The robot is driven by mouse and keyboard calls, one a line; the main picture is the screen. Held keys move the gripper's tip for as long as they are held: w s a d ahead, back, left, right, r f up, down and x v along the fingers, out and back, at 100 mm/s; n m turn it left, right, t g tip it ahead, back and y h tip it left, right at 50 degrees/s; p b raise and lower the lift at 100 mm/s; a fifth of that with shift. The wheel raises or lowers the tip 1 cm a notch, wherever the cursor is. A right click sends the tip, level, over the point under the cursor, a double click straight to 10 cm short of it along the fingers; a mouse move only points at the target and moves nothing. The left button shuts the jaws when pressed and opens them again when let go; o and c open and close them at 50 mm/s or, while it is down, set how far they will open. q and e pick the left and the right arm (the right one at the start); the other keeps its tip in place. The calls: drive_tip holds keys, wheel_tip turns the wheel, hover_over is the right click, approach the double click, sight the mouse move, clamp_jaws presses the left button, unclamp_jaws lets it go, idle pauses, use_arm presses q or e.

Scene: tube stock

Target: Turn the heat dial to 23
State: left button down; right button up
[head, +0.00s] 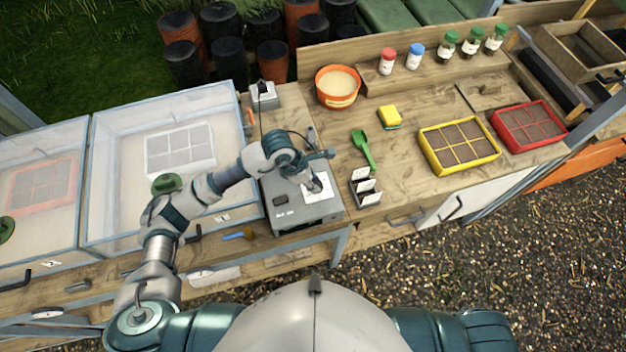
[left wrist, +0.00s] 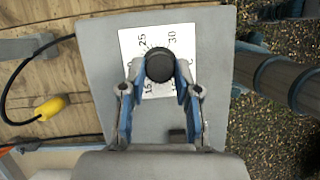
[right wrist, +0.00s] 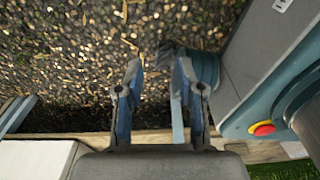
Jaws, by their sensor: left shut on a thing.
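The heat dial (left wrist: 159,65) is a round black knob on a white scale card (left wrist: 130,45) fixed to a grey control box (left wrist: 95,55). The marks 15, 25 and 30 show on the card. My left gripper (left wrist: 161,80) is shut on the dial, one finger on each side of it. The dial's pointer cannot be made out. In the head view my left gripper (head: 312,184) is over the control box (head: 295,217), and the dial is mostly hidden. My right gripper (right wrist: 157,75) is open and empty above the gravel, and is not seen in the head view.
Two clear-lidded propagators (head: 100,215) stand left of the box. A label holder (head: 366,190), a green scoop (head: 363,146) and a yellow seed tray (head: 430,157) are to the right.

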use_arm(q)
drive_tip(key=shift+w, duration=0.1)
use_arm(e)
drive_tip(key=shift+d+f, duration=0.2)
